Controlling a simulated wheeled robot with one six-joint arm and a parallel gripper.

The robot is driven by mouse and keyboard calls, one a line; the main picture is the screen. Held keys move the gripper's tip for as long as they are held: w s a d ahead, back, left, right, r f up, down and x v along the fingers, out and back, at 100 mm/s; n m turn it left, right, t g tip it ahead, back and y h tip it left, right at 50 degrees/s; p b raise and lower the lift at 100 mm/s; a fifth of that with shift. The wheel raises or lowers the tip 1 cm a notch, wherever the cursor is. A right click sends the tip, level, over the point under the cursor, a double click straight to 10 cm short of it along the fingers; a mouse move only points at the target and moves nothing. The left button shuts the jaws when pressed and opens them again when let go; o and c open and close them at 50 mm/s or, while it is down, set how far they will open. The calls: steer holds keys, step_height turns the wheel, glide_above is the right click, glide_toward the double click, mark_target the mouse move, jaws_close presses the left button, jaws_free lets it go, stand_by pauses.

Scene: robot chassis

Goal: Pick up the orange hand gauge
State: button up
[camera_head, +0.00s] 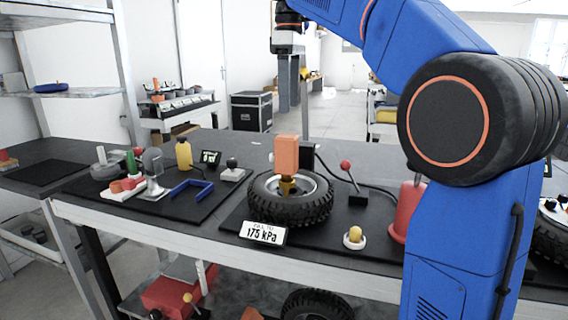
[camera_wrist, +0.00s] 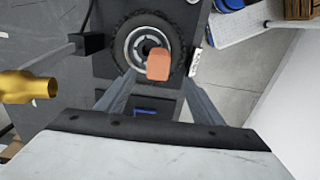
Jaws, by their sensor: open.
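The orange hand gauge (camera_head: 287,155) stands upright on a brass-coloured stem at the hub of a black tyre (camera_head: 262,205) lying flat on the bench. In the wrist view the gauge (camera_wrist: 159,65) shows from above, over the wheel hub. My gripper (camera_wrist: 159,92) is open and empty; its two grey fingers appear on either side of the gauge, which lies beyond their tips. In the head view my gripper's pale body (camera_head: 288,42) is above the gauge, with a gap between them.
A "175 kPa" sign (camera_head: 263,234) stands before the tyre. A red-knobbed lever (camera_head: 346,166), a yellow-topped button (camera_head: 354,236) and a red cone-shaped object (camera_head: 408,212) are to its right. A yellow bottle (camera_head: 183,153) and blue bracket (camera_head: 190,188) are left. A brass-coloured object (camera_wrist: 28,87) looms close in the wrist view.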

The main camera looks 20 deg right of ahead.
mark_target(286, 159)
steer(key=f, duration=1.7)
steer(key=shift+w+a, duration=0.25)
steer(key=shift+w, duration=0.1)
steer(key=c, duration=1.5)
steer(key=shift+c, duration=0.2)
steer(key=shift+r, duration=0.1)
